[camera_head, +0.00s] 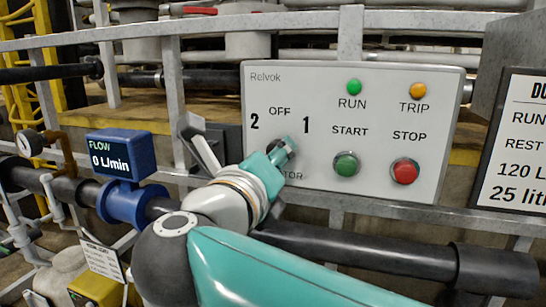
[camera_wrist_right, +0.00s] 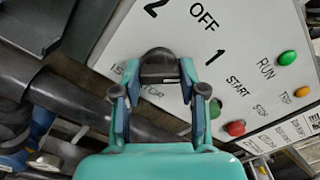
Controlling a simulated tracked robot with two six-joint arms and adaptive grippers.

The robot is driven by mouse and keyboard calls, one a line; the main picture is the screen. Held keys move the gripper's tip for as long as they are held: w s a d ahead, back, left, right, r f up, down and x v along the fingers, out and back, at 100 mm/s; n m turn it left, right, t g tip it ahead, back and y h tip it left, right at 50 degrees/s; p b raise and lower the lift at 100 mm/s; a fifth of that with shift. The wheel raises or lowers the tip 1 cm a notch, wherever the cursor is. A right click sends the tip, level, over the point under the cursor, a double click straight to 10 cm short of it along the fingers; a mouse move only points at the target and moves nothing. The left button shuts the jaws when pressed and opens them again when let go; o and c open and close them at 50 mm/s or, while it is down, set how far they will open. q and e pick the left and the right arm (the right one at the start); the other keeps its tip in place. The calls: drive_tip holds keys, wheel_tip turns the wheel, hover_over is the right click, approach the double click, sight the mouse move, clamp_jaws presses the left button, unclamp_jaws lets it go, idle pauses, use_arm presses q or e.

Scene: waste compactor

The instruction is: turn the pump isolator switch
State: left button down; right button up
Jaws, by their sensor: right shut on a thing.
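The pump isolator switch is a dark knob (camera_wrist_right: 158,66) on the white Relvok panel (camera_head: 225,0) (camera_head: 400,110), below the marks 2, OFF and 1. My right gripper (camera_wrist_right: 160,78) is shut on the knob, with one finger on each side of it in the right wrist view. In the head view the right gripper (camera_head: 282,150) reaches the panel's lower left and hides most of the knob and part of the ISOLATOR label. Which mark the knob points at cannot be told. My left gripper is not in view.
On the panel are a green START button (camera_head: 346,164), a red STOP button (camera_head: 405,171), a green RUN lamp (camera_head: 354,87) and an amber TRIP lamp (camera_head: 418,90). A blue flow meter (camera_head: 120,155) reads 0 L/min. Grey rails and dark pipes surround the panel.

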drive_tip(key=n+p, duration=0.2)
drive_tip(key=n, duration=0.2)
drive_tip(key=n+p, duration=0.3)
drive_tip(key=n, duration=0.2)
drive_tip(key=shift+a+f, duration=0.1)
drive_tip(key=shift+f, duration=0.1)
drive_tip(key=shift+f+n, duration=0.1)
drive_tip(key=shift+n, duration=0.2)
drive_tip(key=o, duration=1.1)
drive_tip(key=shift+o, duration=0.2)
drive_tip(key=shift+r, duration=0.2)
drive_tip(key=shift+s, duration=0.1)
drive_tip(key=v, duration=1.2)
